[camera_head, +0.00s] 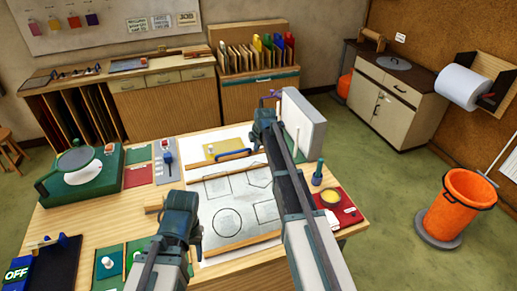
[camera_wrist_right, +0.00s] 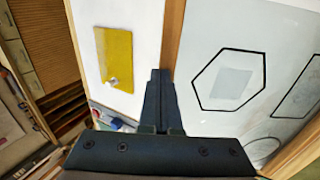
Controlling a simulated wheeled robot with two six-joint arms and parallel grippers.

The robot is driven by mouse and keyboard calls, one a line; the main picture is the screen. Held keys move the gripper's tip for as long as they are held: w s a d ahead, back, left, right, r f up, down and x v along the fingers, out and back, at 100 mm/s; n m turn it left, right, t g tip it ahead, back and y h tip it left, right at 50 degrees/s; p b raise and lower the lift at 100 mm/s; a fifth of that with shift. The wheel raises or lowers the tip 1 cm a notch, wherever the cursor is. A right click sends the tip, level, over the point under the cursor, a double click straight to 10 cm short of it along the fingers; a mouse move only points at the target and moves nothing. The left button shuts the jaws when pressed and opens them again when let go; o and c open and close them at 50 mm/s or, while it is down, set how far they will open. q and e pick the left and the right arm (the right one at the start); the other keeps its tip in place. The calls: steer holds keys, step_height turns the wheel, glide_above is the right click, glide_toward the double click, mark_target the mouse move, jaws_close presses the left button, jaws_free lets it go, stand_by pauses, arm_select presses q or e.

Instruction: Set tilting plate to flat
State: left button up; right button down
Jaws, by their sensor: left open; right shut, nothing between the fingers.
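On the green machine (camera_head: 92,178) at the table's left, a grey round plate (camera_head: 76,160) sits above a pale disc and looks slightly tilted. I cannot tell for sure that it is the tilting plate. A pale flat panel (camera_head: 305,125) stands upright at the table's far right. My left gripper (camera_head: 180,205) is open and empty above the table's middle, right of the green machine and apart from it. My right gripper (camera_head: 268,105) is shut and empty in front of the upright panel. Its closed fingers (camera_wrist_right: 158,90) show in the right wrist view, over a wooden strip.
A drawing sheet with black outlines (camera_head: 232,207) lies mid-table between wooden strips. A yellow glass piece (camera_wrist_right: 115,60) lies beyond it. A red tray (camera_head: 335,207) is at the right. A dark board (camera_head: 45,268) and green trays (camera_head: 108,265) fill the front left.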

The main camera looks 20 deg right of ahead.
arm_select(q)
step_height(320, 180, down, 9)
steer(key=b, duration=0.7)
arm_select(e)
steer(key=w+f+g, duration=0.1)
steer(key=f, duration=0.2)
steer(key=w+f, duration=0.2)
steer(key=f, duration=0.2)
steer(key=w+f+g, duration=0.1)
steer(key=f, duration=0.2)
steer(key=shift+w+f+g, duration=0.2)
steer(key=shift+f+g, duration=0.1)
arm_select(q)
steer(key=shift+f+b, duration=0.45)
steer(key=shift+b, duration=0.25)
arm_select(e)
steer(key=shift+w+f, duration=0.2)
steer(key=shift+f, duration=0.25)
steer(key=shift+a, duration=0.1)
arm_select(q)
steer(key=shift+r, duration=0.1)
arm_select(e)
steer(key=shift+r, duration=0.1)
